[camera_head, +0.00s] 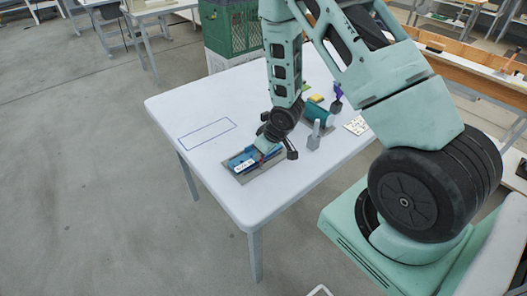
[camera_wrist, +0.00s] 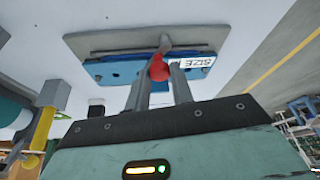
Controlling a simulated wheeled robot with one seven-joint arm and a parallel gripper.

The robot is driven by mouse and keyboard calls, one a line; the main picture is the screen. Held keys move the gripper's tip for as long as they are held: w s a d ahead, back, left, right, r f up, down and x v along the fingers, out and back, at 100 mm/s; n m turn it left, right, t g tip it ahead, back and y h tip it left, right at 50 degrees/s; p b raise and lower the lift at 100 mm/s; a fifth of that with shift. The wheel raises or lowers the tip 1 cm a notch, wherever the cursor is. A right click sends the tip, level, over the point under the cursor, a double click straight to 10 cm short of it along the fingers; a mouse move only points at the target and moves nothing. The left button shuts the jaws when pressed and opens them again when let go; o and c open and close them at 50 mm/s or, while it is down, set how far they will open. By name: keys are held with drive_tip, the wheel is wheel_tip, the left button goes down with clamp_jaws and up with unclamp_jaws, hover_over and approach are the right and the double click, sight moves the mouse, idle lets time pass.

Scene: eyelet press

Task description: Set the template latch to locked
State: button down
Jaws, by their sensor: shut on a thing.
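The template fixture (camera_head: 240,178) is a grey plate on the white table, below my arm in the head view. It carries a blue template (camera_head: 234,162) with a white label; in the wrist view the blue template (camera_wrist: 100,70) has a label reading "SIZE" in part. A red-tipped latch handle (camera_wrist: 159,69) with a grey stem stands out from the fixture. My gripper (camera_wrist: 160,78) is shut on the red tip, one grey finger on each side. In the head view my gripper (camera_head: 266,146) is over the fixture and hides the latch. The latch's exact setting cannot be told.
A teal cylinder (camera_head: 316,114), a grey upright block (camera_head: 315,137), a purple-topped item (camera_head: 337,92) and a marked card (camera_head: 356,125) stand or lie right of the fixture. A blue outlined rectangle (camera_head: 207,133) on the left is empty. A green crate (camera_head: 229,28) is behind the table.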

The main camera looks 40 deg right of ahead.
drive_tip(key=shift+n, duration=0.4)
drive_tip(key=c, duration=1.2)
unclamp_jaws()
drive_tip(key=p+v, duration=0.3)
drive_tip(key=v, duration=1.4)
drive_tip(key=shift+r, duration=0.2)
drive_tip(key=shift+d, duration=0.15)
